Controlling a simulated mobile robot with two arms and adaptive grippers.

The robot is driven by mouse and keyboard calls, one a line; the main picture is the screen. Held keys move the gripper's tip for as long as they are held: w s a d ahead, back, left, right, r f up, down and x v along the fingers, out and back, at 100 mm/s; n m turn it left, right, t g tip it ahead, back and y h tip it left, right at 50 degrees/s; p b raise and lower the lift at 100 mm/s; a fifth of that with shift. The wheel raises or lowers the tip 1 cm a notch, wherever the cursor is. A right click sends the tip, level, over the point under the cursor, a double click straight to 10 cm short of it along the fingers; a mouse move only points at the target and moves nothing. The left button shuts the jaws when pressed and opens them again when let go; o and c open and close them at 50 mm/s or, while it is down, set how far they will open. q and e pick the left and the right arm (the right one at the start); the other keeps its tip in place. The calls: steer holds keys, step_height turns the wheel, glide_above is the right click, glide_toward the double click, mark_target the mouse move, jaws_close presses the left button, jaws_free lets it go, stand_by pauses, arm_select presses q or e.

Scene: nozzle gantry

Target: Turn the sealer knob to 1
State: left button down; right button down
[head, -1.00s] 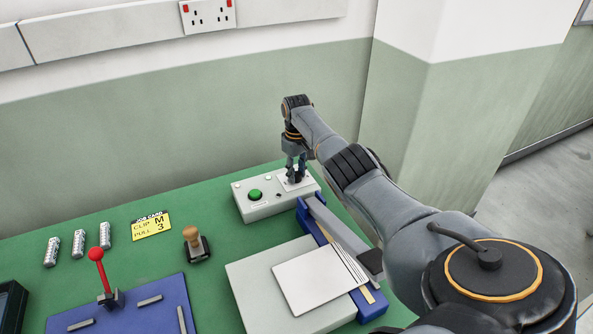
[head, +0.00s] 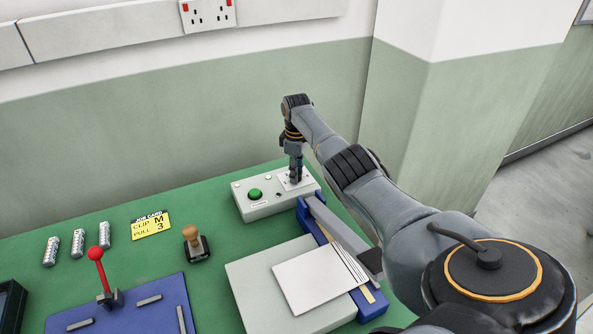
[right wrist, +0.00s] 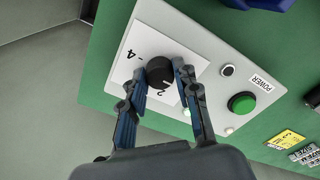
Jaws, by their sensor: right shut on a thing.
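The sealer knob (right wrist: 162,75) is a black round knob on a white dial plate (right wrist: 143,44) of the control box (head: 268,209). In the right wrist view the figures 4 and 2 show on the dial; the other marks are hidden by the knob and fingers, and I cannot tell where the knob points. My right gripper (head: 296,181) points down onto the knob. In the right wrist view its fingers (right wrist: 165,88) are shut on the knob, one on each side. My left gripper is not in view.
The box also carries a green button (head: 255,194) by a POWER label (right wrist: 261,84). The sealer's blue and grey arm (head: 340,236) lies just in front.

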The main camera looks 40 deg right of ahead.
steer(key=c, duration=1)
jaws_free()
step_height(320, 180, up, 12)
steer(key=shift+f, duration=0.1)
